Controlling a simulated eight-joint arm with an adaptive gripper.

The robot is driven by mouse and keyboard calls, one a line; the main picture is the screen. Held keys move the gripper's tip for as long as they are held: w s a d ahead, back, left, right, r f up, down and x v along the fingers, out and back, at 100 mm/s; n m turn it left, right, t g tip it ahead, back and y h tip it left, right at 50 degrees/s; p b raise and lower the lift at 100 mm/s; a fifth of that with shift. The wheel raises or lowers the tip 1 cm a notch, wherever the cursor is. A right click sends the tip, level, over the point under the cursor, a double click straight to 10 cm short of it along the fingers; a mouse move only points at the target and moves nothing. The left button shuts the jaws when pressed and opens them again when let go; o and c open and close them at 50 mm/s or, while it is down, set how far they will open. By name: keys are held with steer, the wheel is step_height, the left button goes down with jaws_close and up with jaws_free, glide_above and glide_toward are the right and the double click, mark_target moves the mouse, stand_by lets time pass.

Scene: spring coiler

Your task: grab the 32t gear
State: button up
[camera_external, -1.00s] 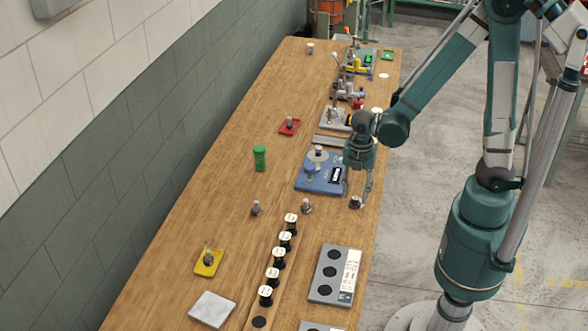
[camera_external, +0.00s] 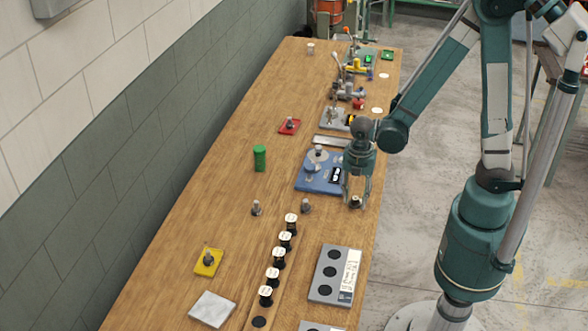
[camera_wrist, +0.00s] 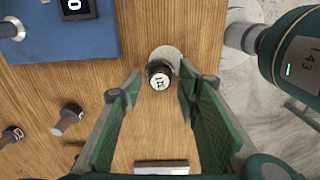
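A small dark knob with a white, marked top (camera_wrist: 160,76) stands on the table near its right edge. A pale grey disc (camera_wrist: 172,56) shows behind it. It looks like the gear piece, but I cannot read the marking clearly. It also shows in the external view (camera_external: 356,202). My gripper (camera_wrist: 157,89) is open, its green fingers on either side of the knob with gaps to both. In the external view, my gripper (camera_external: 356,198) is low over the piece, and its fingers partly hide it.
A blue base (camera_external: 316,184) with a display and a grey disc stands just beyond. A row of black, white-topped pieces (camera_external: 279,258) and a grey tray with black circles (camera_external: 318,292) are nearer.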

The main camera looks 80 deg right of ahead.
mark_target(355, 198)
steer(key=c, duration=0.9)
steer(key=shift+r, duration=0.15)
steer(key=shift+c, duration=0.2)
step_height(355, 198, up, 10)
steer(key=p, duration=0.1)
steer(key=shift+p, duration=0.35)
stand_by(0.4)
